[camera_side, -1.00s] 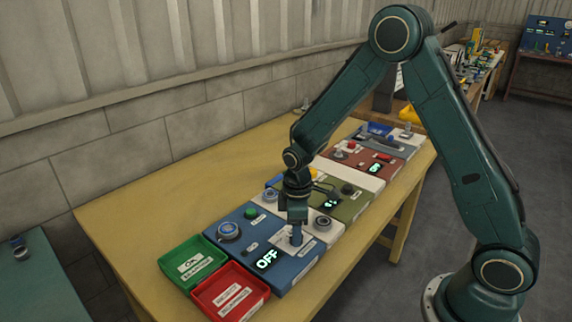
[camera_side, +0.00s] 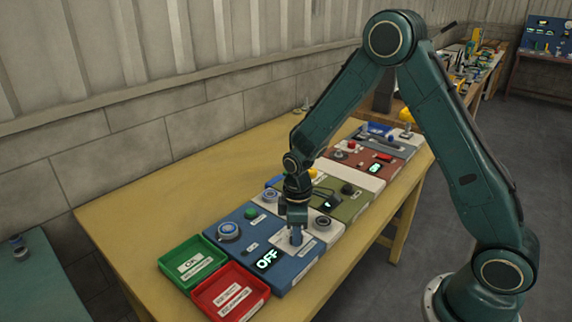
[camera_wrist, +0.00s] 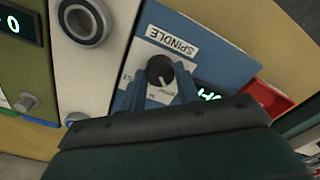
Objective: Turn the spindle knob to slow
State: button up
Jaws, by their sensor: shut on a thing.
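The spindle knob (camera_wrist: 160,71) is small, round and dark with a white pointer mark. It sits on the blue panel (camera_side: 243,242) beside a white SPINDLE label (camera_wrist: 172,42). My gripper (camera_wrist: 158,88) points down over this panel, with its two fingers on either side of the knob, shut on it. It also shows from the side (camera_side: 296,238), where it hides the knob. The green-lit display (camera_side: 267,259) on the blue panel reads OFF. The other position marks around the knob are partly hidden by the fingers and too small to read surely.
A green tray (camera_side: 168,270) and a red tray (camera_side: 205,307) stand at the near left. White, olive (camera_side: 350,207) and red-brown panels with knobs and buttons run back along the yellow table (camera_side: 150,200). The table's left side is clear.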

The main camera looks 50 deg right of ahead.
jog(key=m, duration=0.5)
jog(key=shift+m, duration=2.4)
jog(key=o, duration=1)
